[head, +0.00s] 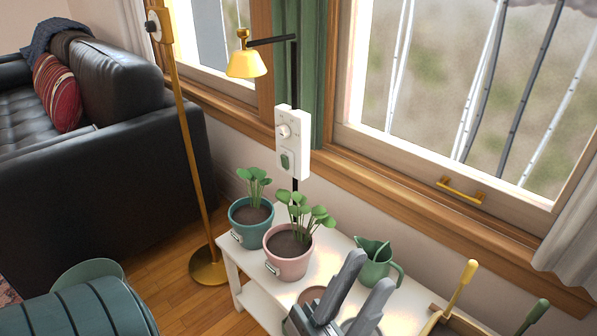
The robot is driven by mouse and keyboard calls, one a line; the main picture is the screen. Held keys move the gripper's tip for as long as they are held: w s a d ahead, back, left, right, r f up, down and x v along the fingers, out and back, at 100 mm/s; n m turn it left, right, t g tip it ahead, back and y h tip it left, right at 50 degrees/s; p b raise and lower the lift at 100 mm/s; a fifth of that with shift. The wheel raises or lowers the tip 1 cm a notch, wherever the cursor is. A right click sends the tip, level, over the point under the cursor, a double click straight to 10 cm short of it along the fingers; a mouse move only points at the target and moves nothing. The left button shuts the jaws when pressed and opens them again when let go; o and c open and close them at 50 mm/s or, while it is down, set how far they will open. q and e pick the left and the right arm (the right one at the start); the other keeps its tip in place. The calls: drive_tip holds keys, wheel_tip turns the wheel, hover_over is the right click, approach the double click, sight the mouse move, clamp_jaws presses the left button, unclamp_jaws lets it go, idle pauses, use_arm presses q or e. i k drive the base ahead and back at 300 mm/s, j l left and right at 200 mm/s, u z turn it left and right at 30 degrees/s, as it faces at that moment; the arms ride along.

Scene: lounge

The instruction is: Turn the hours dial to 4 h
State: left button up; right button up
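The white control box (300,145) is fixed on the black lamp post in front of the green curtain. The round cream dial (284,130) is on its upper front face. Small marks surround it, but they are too small to read, so I cannot tell its setting. A green switch (285,161) sits below the dial. My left gripper (370,272) is at the bottom middle, its two grey fingers apart with nothing seen between them. It is lower than the box and clear of it. My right gripper is not in view.
A yellow lamp shade (247,64) hangs above the box. A teal pot (249,226), a pink pot (288,262) and a green jug (374,262) stand on the white table (237,288). A brass floor lamp (187,150) stands left. Yellow-handled (460,284) and green-handled tools are at lower right.

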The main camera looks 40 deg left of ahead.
sight(282, 132)
drive_tip(key=k+u, duration=0.1)
drive_tip(key=u, duration=1.25)
drive_tip(key=i+j+z, duration=0.15)
drive_tip(key=j, duration=0.15)
drive_tip(key=i+j+z, duration=0.15)
drive_tip(key=j, duration=0.2)
